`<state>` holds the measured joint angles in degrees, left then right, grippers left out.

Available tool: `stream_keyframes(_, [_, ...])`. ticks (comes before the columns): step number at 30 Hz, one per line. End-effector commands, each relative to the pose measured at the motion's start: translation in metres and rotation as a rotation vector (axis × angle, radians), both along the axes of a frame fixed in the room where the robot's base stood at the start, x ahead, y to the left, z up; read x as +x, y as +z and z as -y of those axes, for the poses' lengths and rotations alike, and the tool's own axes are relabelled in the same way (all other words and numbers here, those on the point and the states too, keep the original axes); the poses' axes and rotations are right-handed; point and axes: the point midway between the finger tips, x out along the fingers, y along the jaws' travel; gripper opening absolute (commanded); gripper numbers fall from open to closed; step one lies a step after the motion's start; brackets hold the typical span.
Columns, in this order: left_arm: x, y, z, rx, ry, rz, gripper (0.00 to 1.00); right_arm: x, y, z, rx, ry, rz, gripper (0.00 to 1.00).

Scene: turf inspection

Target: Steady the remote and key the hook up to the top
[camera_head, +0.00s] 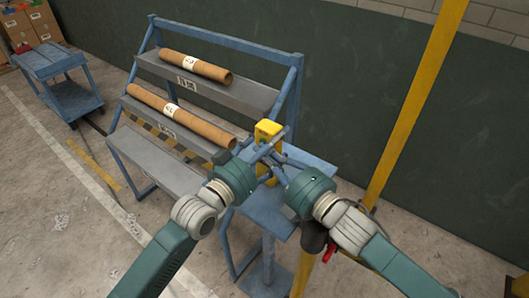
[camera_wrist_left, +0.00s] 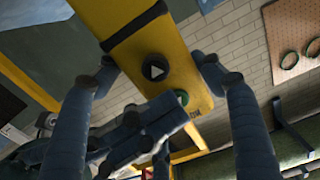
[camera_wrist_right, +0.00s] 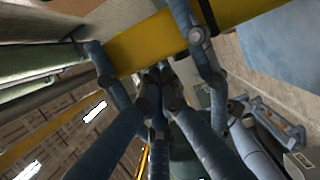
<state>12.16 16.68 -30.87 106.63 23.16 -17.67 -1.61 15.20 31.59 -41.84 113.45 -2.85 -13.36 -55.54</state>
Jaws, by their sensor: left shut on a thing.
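The yellow remote (camera_head: 268,131) stands up between my two grippers above the blue bench. My left gripper (camera_wrist_left: 158,85) is shut on it, one finger along each side. In the left wrist view the remote (camera_wrist_left: 143,42) shows a round black button with a pale arrow and a green button lower down. My right gripper (camera_wrist_right: 158,80) has its fingers together and empty, with its tips close to the remote's button face. In the left wrist view the right fingers partly cover the green button; I cannot tell whether they touch. I cannot make out a hook.
A blue rack (camera_head: 152,32) holds labelled brown rolls (camera_head: 195,67) on grey shelves. A blue cart (camera_head: 62,82) stands at left. A yellow post (camera_head: 412,105) rises at right before the dark green wall. A dark object with a red part (camera_head: 328,252) hangs below my right gripper.

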Motion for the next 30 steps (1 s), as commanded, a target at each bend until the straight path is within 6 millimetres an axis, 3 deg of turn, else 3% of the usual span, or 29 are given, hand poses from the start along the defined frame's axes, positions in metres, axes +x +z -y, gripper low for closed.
stream_keyframes(1, [-0.002,-0.001,0.0,0.0,-0.002,-0.003,0.32,0.008,-0.002,0.009,-0.012,-0.022,-0.001,0.0])
stream_keyframes(13, [-0.001,-0.001,0.0,0.0,-0.001,-0.002,0.32,0.002,-0.003,0.014,-0.015,-0.022,-0.002,0.0])
stream_keyframes(24, [0.0,-0.001,-0.001,0.002,0.001,-0.002,0.32,-0.056,-0.004,0.051,-0.008,-0.007,-0.005,0.0])
stream_keyframes(30, [0.0,-0.001,0.0,0.001,0.0,-0.002,0.32,-0.074,-0.002,0.062,-0.002,-0.003,-0.003,0.0])
